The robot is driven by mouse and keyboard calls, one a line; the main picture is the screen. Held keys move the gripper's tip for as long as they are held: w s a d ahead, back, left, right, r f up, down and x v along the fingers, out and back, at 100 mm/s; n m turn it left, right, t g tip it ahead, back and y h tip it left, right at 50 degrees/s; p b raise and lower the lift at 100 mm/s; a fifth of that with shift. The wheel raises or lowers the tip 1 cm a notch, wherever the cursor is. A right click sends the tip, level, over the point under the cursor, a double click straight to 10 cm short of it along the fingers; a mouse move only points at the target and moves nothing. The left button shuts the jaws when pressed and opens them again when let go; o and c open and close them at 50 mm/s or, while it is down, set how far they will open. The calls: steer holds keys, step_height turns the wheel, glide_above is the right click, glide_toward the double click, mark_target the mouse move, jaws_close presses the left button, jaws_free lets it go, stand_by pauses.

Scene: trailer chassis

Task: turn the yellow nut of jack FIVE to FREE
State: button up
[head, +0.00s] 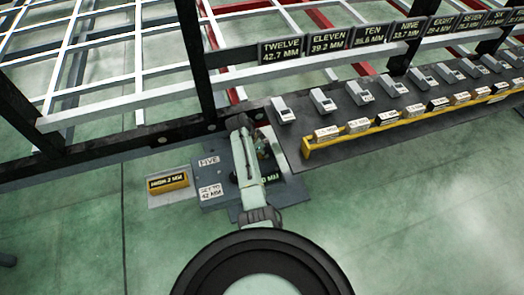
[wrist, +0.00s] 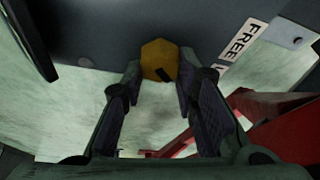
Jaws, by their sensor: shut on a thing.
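In the wrist view the yellow nut (wrist: 160,60) is a hexagon with a dark mark on its lower part. My gripper (wrist: 158,80) has its two fingers on either side of the nut, shut on it. A white label reading FREE (wrist: 240,42) lies to the right of the nut on a dark surface.
A yellow rack (head: 400,122) with several labelled blocks stands to the right. A red beam (wrist: 275,125) is close to the right finger. The green floor in front is clear.

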jaws_close()
steer(key=shift+n, duration=0.3)
steer(key=n+y+p, duration=0.1)
steer(key=n+p, duration=0.1)
steer(key=shift+r+n+t, duration=0.1)
steer(key=shift+n+t, duration=0.2)
steer(key=shift+t, duration=0.1)
steer(key=n+p, duration=0.1)
steer(key=n, duration=0.1)
steer(key=shift+n+t+y, duration=0.3)
steer(key=shift+y, duration=0.1)
steer(key=n+p, duration=0.1)
steer(key=n, duration=0.1)
steer(key=n+y, duration=0.1)
steer(key=n, duration=0.1)
steer(key=shift+n+y+p, duration=0.3)
steer(key=shift+p, duration=0.05)
steer(key=shift+a+n+y, duration=0.1)
steer(key=shift+n+y, duration=0.7)
steer(key=shift+n, duration=1.4)
